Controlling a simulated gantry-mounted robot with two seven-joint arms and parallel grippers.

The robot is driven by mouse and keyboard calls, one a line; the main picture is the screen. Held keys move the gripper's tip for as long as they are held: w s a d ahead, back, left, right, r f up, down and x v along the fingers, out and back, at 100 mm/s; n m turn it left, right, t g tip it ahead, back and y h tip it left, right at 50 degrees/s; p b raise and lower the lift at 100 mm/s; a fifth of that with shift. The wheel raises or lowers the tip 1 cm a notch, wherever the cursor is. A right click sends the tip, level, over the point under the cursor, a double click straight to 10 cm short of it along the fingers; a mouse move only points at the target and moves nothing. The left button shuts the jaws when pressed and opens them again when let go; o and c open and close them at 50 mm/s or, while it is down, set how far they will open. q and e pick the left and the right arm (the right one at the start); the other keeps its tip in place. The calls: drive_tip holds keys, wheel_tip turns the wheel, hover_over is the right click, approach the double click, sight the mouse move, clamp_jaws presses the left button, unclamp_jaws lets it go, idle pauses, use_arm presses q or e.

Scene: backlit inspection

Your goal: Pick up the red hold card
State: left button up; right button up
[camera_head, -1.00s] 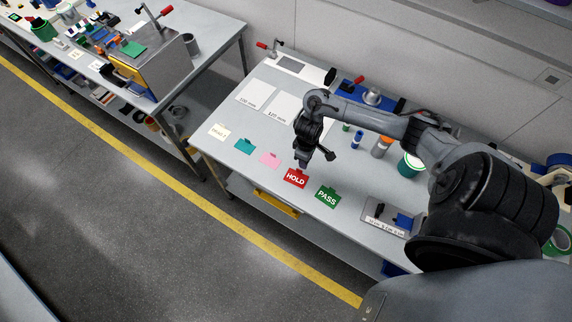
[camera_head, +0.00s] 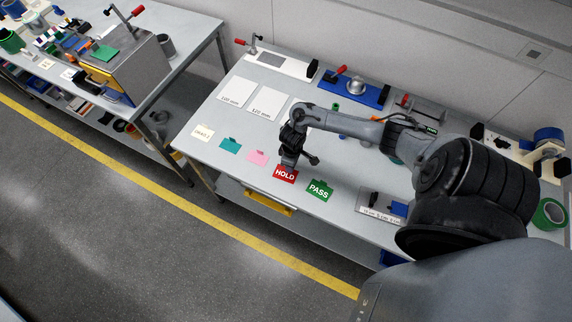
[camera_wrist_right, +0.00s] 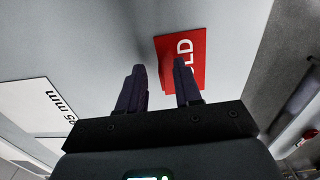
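The red HOLD card (camera_head: 286,175) lies on the grey bench near its front edge, and its upper part is hidden behind my right gripper (camera_head: 289,165). In the right wrist view the red card (camera_wrist_right: 182,47) lies just past the fingertips, with only "LD" readable. My right gripper (camera_wrist_right: 160,70) is open there, its two fingers apart with nothing gripped. The right finger overlaps the card in the picture, and the left finger is beside it. I cannot tell whether a finger touches the card. My left gripper is not in view.
A green PASS card (camera_head: 319,190) lies just right of the red card. A blue fixture (camera_head: 355,88) stands at the back.

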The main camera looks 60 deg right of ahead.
drive_tip(key=shift+f, duration=0.4)
clamp_jaws()
drive_tip(key=shift+r, duration=0.1)
